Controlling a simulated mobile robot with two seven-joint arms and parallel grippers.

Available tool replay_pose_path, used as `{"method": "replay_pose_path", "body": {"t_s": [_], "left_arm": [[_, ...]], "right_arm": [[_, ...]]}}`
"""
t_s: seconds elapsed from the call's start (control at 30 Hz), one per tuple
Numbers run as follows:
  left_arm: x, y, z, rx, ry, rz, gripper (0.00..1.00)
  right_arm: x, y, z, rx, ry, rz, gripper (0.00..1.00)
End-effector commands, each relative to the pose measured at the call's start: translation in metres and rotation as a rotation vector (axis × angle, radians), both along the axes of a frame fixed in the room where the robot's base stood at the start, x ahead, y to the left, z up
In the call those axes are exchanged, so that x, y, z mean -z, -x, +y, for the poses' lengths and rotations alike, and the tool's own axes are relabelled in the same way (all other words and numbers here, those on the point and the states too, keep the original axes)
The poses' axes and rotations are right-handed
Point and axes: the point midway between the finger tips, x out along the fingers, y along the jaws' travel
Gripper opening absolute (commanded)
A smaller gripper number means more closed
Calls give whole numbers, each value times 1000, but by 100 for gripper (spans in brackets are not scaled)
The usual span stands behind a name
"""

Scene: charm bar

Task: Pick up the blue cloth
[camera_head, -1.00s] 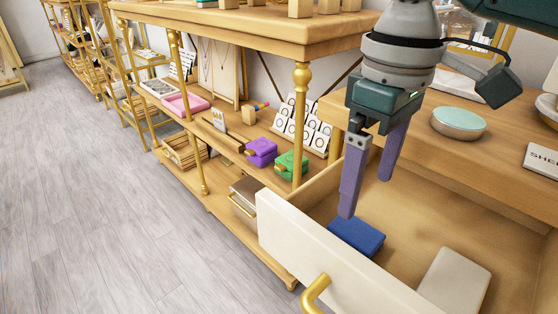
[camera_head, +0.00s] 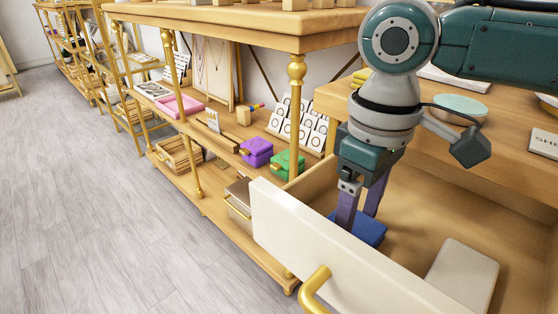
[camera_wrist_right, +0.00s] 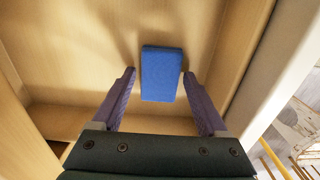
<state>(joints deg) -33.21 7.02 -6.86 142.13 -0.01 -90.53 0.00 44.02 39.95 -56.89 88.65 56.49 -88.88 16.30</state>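The blue cloth (camera_head: 370,228) is a flat folded block lying on the floor of the open drawer, near its white front. In the right wrist view the cloth (camera_wrist_right: 161,74) lies ahead of and between the two fingertips. My right gripper (camera_head: 356,218) is lowered into the drawer over the cloth, partly hiding it. Its purple fingers are spread wide in the right wrist view (camera_wrist_right: 160,78), with nothing between them held. Whether the fingers touch the cloth cannot be told. My left gripper is not in view.
The drawer's white front (camera_head: 330,255) with a gold handle (camera_head: 315,288) stands close by the fingers. A pale block (camera_head: 462,275) lies in the drawer at right. A round tin (camera_head: 460,108) sits on the counter above. Purple (camera_head: 257,151) and green (camera_head: 287,164) boxes stand on the shelf at left.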

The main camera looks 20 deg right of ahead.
Motion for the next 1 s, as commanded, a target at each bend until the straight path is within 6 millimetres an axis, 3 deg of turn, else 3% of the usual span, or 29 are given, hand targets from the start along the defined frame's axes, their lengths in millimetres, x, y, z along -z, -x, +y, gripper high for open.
{"method": "replay_pose_path", "body": {"t_s": [0.07, 0.6, 0.87, 1.0], "left_arm": [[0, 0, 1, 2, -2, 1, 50], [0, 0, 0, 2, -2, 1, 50], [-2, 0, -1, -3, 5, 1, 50], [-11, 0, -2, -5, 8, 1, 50]], "right_arm": [[0, 0, 0, 0, 0, 0, 66], [0, 0, 0, 0, 0, -1, 7], [-4, 0, 0, 0, -1, -2, 7], [-25, -1, 0, 0, -2, -4, 7]]}}
